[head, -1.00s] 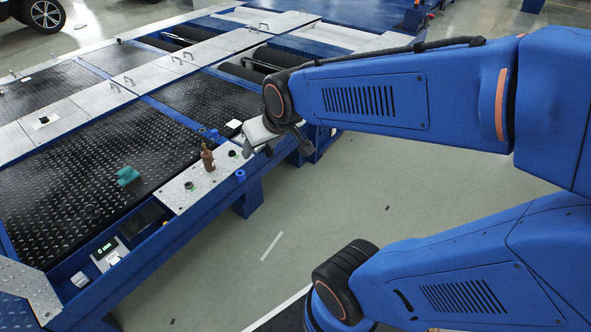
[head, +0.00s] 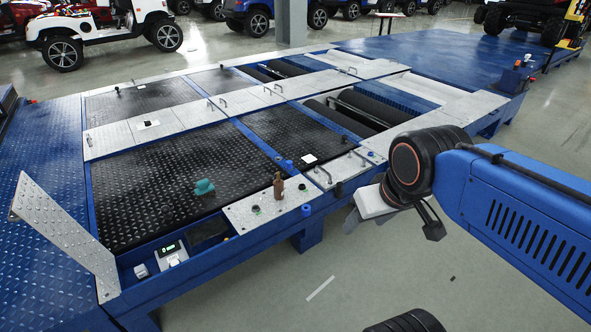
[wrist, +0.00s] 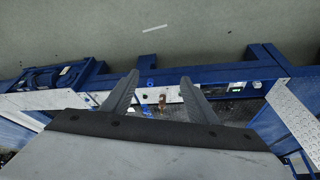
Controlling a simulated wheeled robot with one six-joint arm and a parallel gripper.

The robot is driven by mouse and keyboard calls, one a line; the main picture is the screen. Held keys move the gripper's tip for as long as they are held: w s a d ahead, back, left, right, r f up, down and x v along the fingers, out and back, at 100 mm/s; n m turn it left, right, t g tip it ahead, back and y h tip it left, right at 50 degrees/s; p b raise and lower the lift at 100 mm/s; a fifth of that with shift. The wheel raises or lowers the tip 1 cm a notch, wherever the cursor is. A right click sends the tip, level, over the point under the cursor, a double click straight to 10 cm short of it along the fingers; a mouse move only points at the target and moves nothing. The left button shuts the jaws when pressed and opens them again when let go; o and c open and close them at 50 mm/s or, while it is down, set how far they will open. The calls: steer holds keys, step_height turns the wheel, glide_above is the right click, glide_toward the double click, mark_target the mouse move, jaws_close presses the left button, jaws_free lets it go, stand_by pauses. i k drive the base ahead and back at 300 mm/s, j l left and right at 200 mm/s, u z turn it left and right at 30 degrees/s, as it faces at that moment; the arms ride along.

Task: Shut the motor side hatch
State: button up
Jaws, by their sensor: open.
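The raised hatch plate (head: 65,235), a silver checker-plate panel, stands tilted up at the near left end of the blue tester frame in the head view. I take it as the motor side hatch. Beside it, the opening shows a green-digit display box (head: 171,254) and a small white device (head: 141,271). In the wrist view the raised plate (wrist: 292,115) is at the right edge. My gripper (head: 393,222) is open and empty over the floor at the right, well away from the plate. Its two fingers (wrist: 159,77) are spread apart in the wrist view.
A brown bottle (head: 278,187) stands on the silver edge plate (head: 262,212). A teal object (head: 204,187) lies on the black deck (head: 150,195). Black rollers (head: 365,105) are exposed farther right. The grey floor (head: 300,295) in front of the tester is clear.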

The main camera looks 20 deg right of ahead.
mark_target(31, 204)
steer(key=k+j, duration=0.1)
steer(key=j, duration=0.4)
steer(key=k+j, duration=0.1)
steer(key=j, duration=0.4)
steer(key=k+j, duration=0.1)
steer(key=j, duration=0.35)
steer(key=k+j, duration=0.1)
steer(key=j, duration=0.4)
steer(key=k+j+u, duration=0.1)
steer(key=j, duration=0.4)
steer(key=k+j, duration=0.1)
steer(key=j, duration=0.4)
